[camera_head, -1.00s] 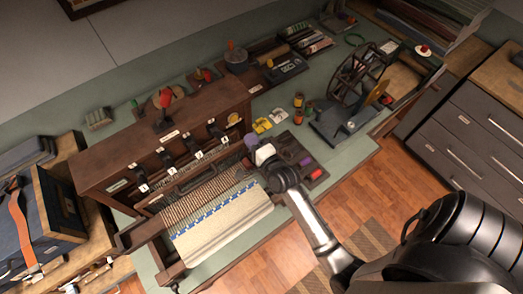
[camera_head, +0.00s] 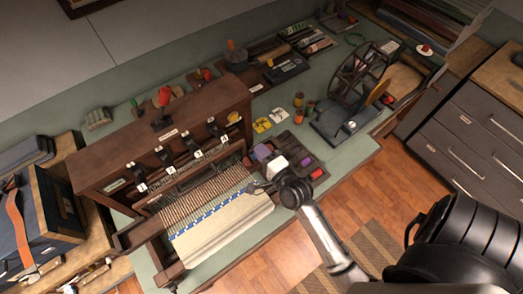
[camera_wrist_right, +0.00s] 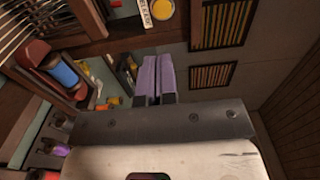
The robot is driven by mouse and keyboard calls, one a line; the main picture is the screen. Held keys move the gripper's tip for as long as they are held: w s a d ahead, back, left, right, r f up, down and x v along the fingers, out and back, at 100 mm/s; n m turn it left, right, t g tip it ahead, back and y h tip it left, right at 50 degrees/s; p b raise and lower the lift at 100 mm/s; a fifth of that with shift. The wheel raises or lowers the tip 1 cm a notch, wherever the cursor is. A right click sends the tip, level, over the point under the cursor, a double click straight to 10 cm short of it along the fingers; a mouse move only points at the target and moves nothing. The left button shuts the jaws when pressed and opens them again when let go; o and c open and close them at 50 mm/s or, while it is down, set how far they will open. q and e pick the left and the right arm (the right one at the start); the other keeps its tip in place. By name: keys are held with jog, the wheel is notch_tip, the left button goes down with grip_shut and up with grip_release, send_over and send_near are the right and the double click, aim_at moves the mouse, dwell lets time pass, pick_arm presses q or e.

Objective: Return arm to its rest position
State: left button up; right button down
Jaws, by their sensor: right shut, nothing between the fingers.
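My right arm comes in from the lower right in the head view. Its gripper (camera_head: 259,150) is above the table, between the loom's right end and the tray of coloured spools. In the right wrist view the two lavender fingers (camera_wrist_right: 154,75) are shut together with nothing held between them. The gripper points toward the loom's upper frame and the wall behind. My left gripper is not in view.
The wooden loom (camera_head: 90,172) with cream cloth (camera_head: 225,228) lies to the left of my right gripper. The spool tray (camera_head: 318,162) is close on its right. A spinning wheel (camera_head: 357,72) stands further right. Open wooden floor lies in front of the table.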

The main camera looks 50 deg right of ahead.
dwell(0.5)
jog(key=s+a+f+n+g+y, duration=0.55)
jog(key=n+g, duration=0.35)
jog(key=n, duration=0.7)
jog(key=s+a+r+n+g+h+p, duration=0.1)
jog(key=s+r+n+g+p, duration=0.1)
jog(key=s, duration=0.5)
jog(key=s+a+r+n+g+h+p, duration=0.1)
jog(key=s+r+n+g+p, duration=0.2)
jog(key=s, duration=0.5)
jog(key=r+n+p, duration=0.1)
jog(key=p, duration=0.1)
jog(key=shift+s+r+p, duration=0.15)
jog(key=shift+p, duration=0.25)
